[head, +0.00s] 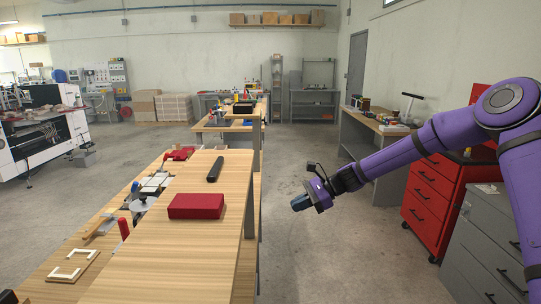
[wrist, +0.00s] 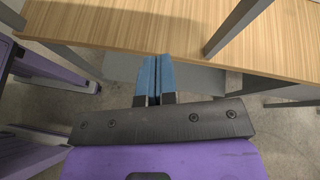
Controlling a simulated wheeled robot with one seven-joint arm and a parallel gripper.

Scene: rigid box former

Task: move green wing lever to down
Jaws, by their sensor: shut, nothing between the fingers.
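I cannot make out a green wing lever in either view. A metal fixture (head: 138,203) sits on the wooden bench at the left, partly hidden by the raised wooden shelf. A red handle (head: 124,229) stands upright near it. My gripper (head: 297,204) hangs over open floor to the right of the bench, apart from it. In the wrist view its two blue fingers (wrist: 154,78) lie together with nothing between them, and they point towards the edge of a wooden bench top (wrist: 130,30).
A red box (head: 196,207) and a black cylinder (head: 215,169) lie on the raised shelf (head: 165,260). A light frame-like piece (head: 72,267) lies at the lower left. A red drawer cabinet (head: 432,195) and grey drawers (head: 490,245) stand at the right. Floor between is clear.

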